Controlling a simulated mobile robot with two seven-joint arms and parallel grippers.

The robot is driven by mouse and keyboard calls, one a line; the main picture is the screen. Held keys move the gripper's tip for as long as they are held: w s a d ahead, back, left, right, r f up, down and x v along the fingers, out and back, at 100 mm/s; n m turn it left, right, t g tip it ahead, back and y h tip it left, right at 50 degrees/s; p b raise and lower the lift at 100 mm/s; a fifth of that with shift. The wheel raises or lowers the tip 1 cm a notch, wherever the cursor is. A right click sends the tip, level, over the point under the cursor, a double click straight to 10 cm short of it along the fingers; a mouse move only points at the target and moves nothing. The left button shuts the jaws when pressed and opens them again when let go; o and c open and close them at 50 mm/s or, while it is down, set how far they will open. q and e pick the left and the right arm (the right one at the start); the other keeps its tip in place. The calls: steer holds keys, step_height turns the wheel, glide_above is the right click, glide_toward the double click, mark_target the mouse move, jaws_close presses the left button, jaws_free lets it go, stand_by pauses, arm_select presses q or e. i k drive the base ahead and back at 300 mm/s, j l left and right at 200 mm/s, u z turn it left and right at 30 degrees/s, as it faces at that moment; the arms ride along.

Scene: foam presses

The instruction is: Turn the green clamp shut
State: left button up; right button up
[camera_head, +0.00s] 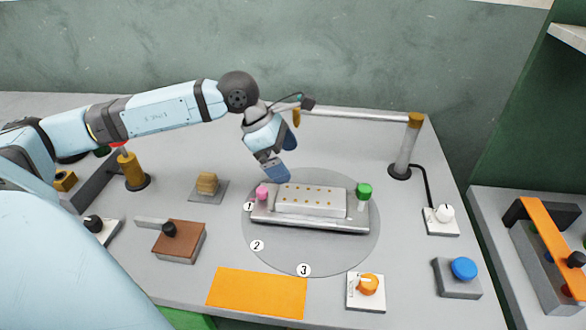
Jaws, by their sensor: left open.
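The green clamp (364,191) is a small knob at the right end of the grey press plate (345,224). A pink clamp (262,192) sits at the plate's left end. A pale block with rows of small orange dots (311,201) lies on the plate between them. My left gripper (277,173) is open and points down, just above and behind the pink clamp, well left of the green clamp. I cannot tell whether it touches anything. Its fingertips partly overlap in this view. My right gripper is not in view.
The plate lies on a round grey disc (335,262) marked 1, 2, 3. A post with a horizontal bar (402,155) stands behind right. An orange dial (369,284), a blue button (463,268), a white knob (444,213) and a brown block (180,243) surround it. An orange mat (256,293) lies in front.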

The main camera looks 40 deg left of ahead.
mark_target(364, 192)
steer(key=k, duration=1)
